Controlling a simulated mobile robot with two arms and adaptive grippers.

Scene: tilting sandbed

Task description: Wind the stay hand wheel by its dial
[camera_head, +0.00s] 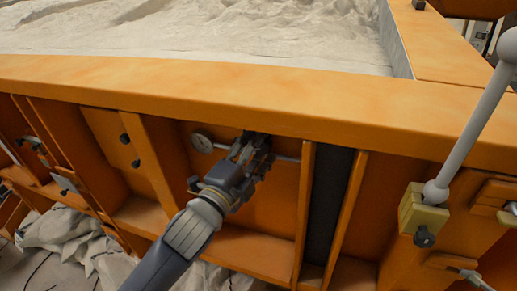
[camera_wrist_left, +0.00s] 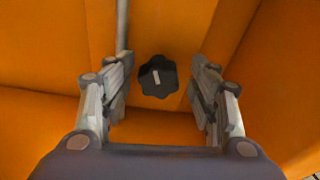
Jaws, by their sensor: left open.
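A black lobed hand wheel (camera_wrist_left: 157,77) with a small white mark shows in the left wrist view, against an orange panel. My left gripper (camera_wrist_left: 160,100) is open, its fingers on either side of the wheel in that view; I cannot tell whether they touch it. In the head view my left gripper (camera_head: 256,150) is at the recess under the orange rim and hides what is behind it. My right gripper is not in view.
The orange bed rim (camera_head: 250,92) runs above the gripper, with pale sand (camera_head: 200,30) behind it. Upright orange ribs flank the recess. At right, a grey strut (camera_head: 475,125) stands in a yellow block (camera_head: 418,210) with a black knob (camera_head: 424,237). Crumpled sheeting (camera_head: 60,232) lies lower left.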

